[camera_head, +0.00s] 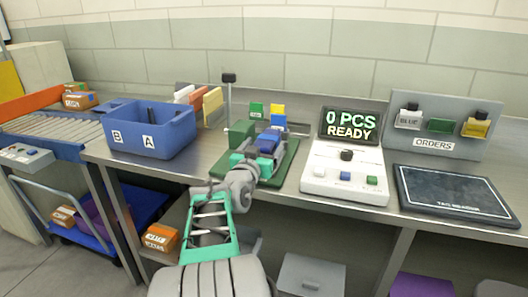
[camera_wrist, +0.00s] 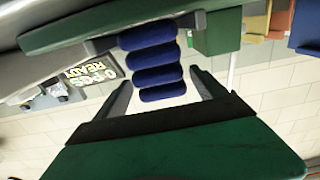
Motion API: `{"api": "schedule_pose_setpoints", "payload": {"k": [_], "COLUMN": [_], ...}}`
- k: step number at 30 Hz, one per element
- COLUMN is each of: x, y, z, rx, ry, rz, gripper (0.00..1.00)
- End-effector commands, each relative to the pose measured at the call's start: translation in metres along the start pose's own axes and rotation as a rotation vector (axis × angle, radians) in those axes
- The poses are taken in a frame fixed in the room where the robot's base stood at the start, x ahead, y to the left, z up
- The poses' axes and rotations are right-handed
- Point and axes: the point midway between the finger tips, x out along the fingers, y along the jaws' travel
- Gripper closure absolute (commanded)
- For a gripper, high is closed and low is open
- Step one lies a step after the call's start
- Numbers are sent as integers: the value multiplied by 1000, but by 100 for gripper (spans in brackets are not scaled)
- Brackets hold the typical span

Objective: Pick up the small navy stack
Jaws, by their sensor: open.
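The small navy stack (camera_wrist: 152,72) shows in the wrist view as several rounded dark-blue rolls lying one against another. In the head view a blue stack (camera_head: 268,142) sits on the green board (camera_head: 287,168), partly hidden by my gripper. My gripper (camera_wrist: 160,82) is open, with one dark finger on each side of the navy stack's near end. I cannot tell whether either finger touches it. In the head view my gripper (camera_head: 256,160) is at the board's front part.
A green block (camera_head: 241,134) stands left of the blue stack. Small green (camera_head: 256,109) and yellow-topped (camera_head: 278,110) pieces stand behind. A blue bin (camera_head: 178,138) is at left, with a white console (camera_head: 345,178) and dark pad (camera_head: 455,195) at right. A thin post (camera_head: 229,98) rises behind.

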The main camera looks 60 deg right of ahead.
Motion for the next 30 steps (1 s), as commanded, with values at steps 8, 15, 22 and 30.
{"api": "schedule_pose_setpoints", "payload": {"k": [8, 15, 22, 30], "x": [43, 44, 44, 44], "y": [-2, -5, -5, -5], "z": [1, 1, 1, 1], "rx": [1, 0, 0, 0], "ry": [0, 1, 0, 0], "rz": [-4, -8, -9, -9], "gripper": [18, 21, 39, 62]}}
